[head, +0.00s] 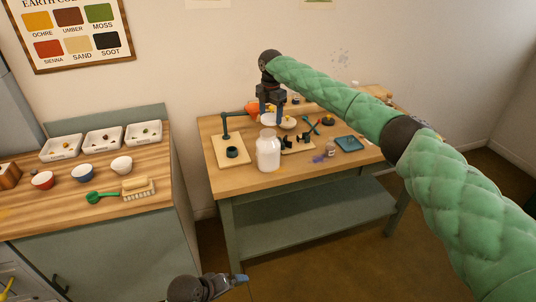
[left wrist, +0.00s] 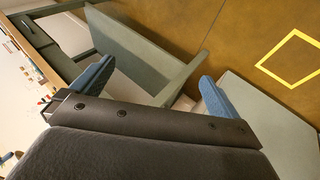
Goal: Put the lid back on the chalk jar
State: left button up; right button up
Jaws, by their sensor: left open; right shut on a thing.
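The white chalk jar (head: 268,152) stands upright near the front edge of the green-legged table (head: 250,181). My right gripper (head: 271,112) points down just above and behind the jar's mouth in the head view. It is shut on a small pale thing (head: 269,119), which looks like the lid; the fingers partly hide it. I cannot tell whether it touches the jar. My left gripper (head: 238,279) is low in front of the table, away from the jar. In the left wrist view its two blue fingers (left wrist: 155,88) are wide apart with nothing between them.
A board with a dark stand (head: 226,125) is left of the jar. A pale bowl (head: 288,123), a small jar (head: 331,149) and a teal tray (head: 349,143) are to its right. The left counter (head: 70,210) holds white trays, bowls, a green scoop (head: 95,197) and a brush (head: 138,188).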

pick_arm(q)
jog(key=w+d+r+n+t+h, duration=0.1)
jog(key=w+d+n+h, duration=0.15)
jog(key=w, duration=0.35)
jog(key=w+d+r+n+t+h, duration=0.1)
jog(key=w+d+r+n, duration=0.15)
jog(key=w, duration=0.35)
pick_arm(e)
jog(key=shift+w+a+r+n, duration=0.35)
jog(key=shift+r+n, duration=0.1)
jog(key=shift+n, duration=0.05)
jog(key=shift+w+a, duration=0.1)
pick_arm(q)
jog(key=n+t+h, duration=0.3)
jog(key=n+t, duration=0.3)
jog(key=n, duration=1.3)
send_near(268, 154)
jog(key=w+f, duration=0.1)
jog(key=f, duration=0.1)
jog(key=w+a+f, duration=0.1)
jog(key=w+f, duration=0.1)
jog(key=shift+w, duration=0.25)
jog(key=x, duration=1.2)
jog(key=shift+a+r, duration=0.1)
jog(key=c, duration=1.1)
pick_arm(e)
jog(key=shift+f, duration=2.4)
